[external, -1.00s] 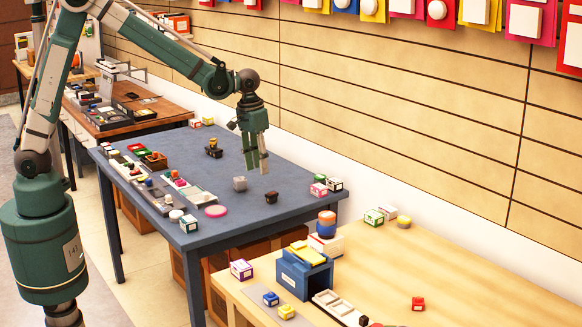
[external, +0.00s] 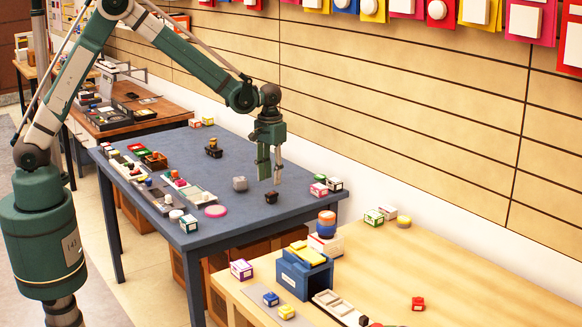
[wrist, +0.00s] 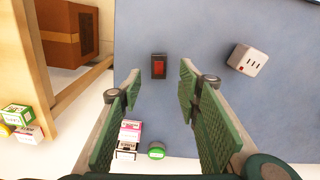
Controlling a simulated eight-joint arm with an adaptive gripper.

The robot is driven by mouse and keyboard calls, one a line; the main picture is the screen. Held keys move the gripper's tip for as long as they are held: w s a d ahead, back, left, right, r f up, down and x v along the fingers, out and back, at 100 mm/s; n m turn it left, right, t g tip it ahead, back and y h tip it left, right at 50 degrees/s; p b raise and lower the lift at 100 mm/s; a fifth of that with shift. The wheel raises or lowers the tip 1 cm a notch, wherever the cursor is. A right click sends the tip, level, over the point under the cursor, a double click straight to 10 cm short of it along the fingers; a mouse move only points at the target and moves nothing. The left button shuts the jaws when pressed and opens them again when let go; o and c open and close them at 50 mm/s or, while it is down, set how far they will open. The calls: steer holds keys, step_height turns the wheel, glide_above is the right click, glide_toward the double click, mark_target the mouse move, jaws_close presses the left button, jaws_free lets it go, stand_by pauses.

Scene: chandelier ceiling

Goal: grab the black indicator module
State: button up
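The black indicator module (external: 271,197) is a small dark block on the blue-grey table, near its right part. In the wrist view it is a black block with a red-orange face (wrist: 158,66), lying ahead of and between my fingertips. My gripper (external: 270,181) is above the module in the external view, apart from it. In the wrist view my gripper (wrist: 158,88) has its two green fingers spread wide with nothing between them.
A grey cube with slots (wrist: 248,60) sits beside the module, also seen in the external view (external: 240,184). Pink and white boxes (external: 319,189) stand near the table's right corner. Another dark block with a yellow top (external: 213,148) is further back. Table around the module is clear.

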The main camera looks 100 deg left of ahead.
mark_target(272, 193)
steer(key=shift+f, duration=1.3)
steer(key=shift+w+f+b, duration=0.1)
steer(key=shift+f+b, duration=0.5)
steer(key=shift+f, duration=2.05)
steer(key=c, duration=0.9)
